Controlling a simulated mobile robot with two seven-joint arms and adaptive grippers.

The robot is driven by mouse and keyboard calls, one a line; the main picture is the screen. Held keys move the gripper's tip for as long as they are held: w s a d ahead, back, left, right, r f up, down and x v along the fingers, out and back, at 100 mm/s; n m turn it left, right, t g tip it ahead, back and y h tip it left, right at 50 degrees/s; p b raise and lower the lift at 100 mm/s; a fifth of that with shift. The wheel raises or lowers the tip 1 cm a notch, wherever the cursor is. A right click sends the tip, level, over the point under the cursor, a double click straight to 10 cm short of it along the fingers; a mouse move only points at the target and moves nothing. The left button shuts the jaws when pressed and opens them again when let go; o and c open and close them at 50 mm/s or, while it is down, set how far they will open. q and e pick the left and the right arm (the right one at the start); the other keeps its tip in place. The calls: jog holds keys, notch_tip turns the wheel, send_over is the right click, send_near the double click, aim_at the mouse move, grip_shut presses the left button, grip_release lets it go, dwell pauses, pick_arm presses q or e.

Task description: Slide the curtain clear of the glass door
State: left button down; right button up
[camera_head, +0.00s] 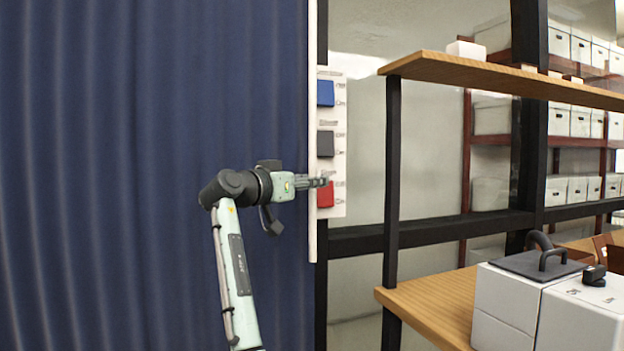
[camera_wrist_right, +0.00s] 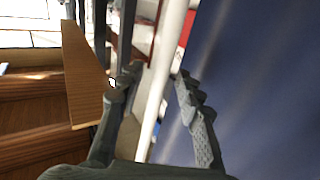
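The dark blue curtain (camera_head: 130,130) hangs in folds over the left half of the head view. A pale upright bar (camera_head: 312,110) runs down its right edge. My right gripper (camera_head: 318,182) reaches across this bar from the left. In the right wrist view, its two fingers (camera_wrist_right: 152,92) are apart, with the pale bar (camera_wrist_right: 151,118) showing between them and the curtain (camera_wrist_right: 260,80) at right. I see gaps beside the bar and cannot tell any contact. The glass door cannot be made out; the curtain may hide it. My left gripper is out of view.
A white panel (camera_head: 338,190) with blue, grey and red blocks is just right of the bar. Black-framed glass, a wooden shelf (camera_head: 470,72) and a lower wooden top (camera_head: 430,305) stand at right. Grey boxes (camera_head: 510,305) with black handles sit on the lower top.

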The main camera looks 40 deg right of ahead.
jog(key=shift+x, duration=0.75)
grip_shut()
